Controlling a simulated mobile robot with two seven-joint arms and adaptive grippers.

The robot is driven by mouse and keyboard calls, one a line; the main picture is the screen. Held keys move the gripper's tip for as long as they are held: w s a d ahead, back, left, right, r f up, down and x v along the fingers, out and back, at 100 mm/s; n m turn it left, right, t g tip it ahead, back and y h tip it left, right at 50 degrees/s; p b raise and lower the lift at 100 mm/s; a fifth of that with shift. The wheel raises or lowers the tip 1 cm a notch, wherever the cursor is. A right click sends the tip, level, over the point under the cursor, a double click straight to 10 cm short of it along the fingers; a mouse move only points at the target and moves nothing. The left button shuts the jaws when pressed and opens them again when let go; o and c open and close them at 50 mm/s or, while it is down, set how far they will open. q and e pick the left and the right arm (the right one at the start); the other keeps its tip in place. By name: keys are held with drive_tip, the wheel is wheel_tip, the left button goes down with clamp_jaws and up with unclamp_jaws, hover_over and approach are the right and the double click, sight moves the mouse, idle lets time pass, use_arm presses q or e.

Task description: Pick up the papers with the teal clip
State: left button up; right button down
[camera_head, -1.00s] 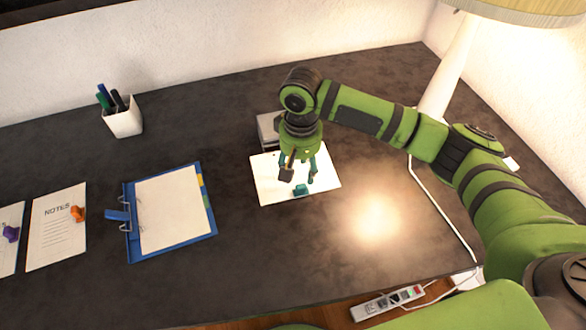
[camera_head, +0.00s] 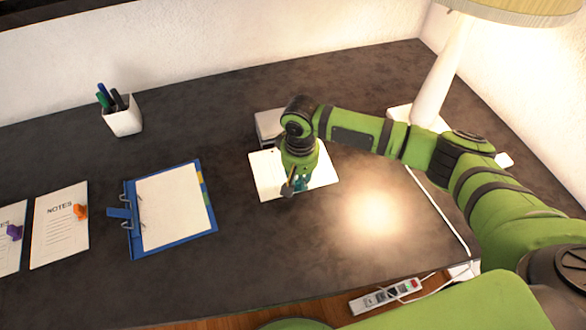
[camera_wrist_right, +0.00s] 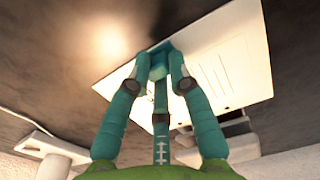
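The white papers (camera_head: 264,180) lie on the dark desk, partly hidden under my right gripper; they also show in the wrist view (camera_wrist_right: 220,60). The teal clip (camera_wrist_right: 158,62) sits at the papers' edge in the wrist view, between the fingertips of my right gripper (camera_wrist_right: 158,72). The fingertips are very close on both sides of the clip; I cannot tell whether they press on it. In the head view my right gripper (camera_head: 298,187) comes down over the papers' near edge and mostly hides the clip. My left gripper is not in view.
A grey block-like object (camera_head: 268,125) stands just behind the papers. A blue clipboard (camera_head: 206,214), notes sheets (camera_head: 58,235) and a pen cup (camera_head: 124,121) are to the left. A lamp (camera_head: 440,80) stands at the back right, its cable (camera_head: 440,210) crossing the desk.

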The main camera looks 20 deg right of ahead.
drive_tip(key=shift+r, duration=0.1)
drive_tip(key=shift+w+r, duration=0.1)
drive_tip(key=shift+r, duration=0.45)
wheel_tip(320, 180, up, 2)
drive_tip(key=shift+r+b, duration=0.15)
drive_tip(key=shift+b, duration=0.4)
drive_tip(key=s, duration=0.5)
drive_tip(key=s+b, duration=0.1)
drive_tip(key=s, duration=1.1)
drive_tip(key=shift+d, duration=0.3)
drive_tip(key=shift+s, duration=0.35)
drive_tip(key=shift+s+r+p, duration=0.25)
drive_tip(key=shift+r+p, duration=0.1)
drive_tip(key=shift+r, duration=0.05)
wheel_tip(320, 180, up, 3)
drive_tip(key=p, duration=0.5)
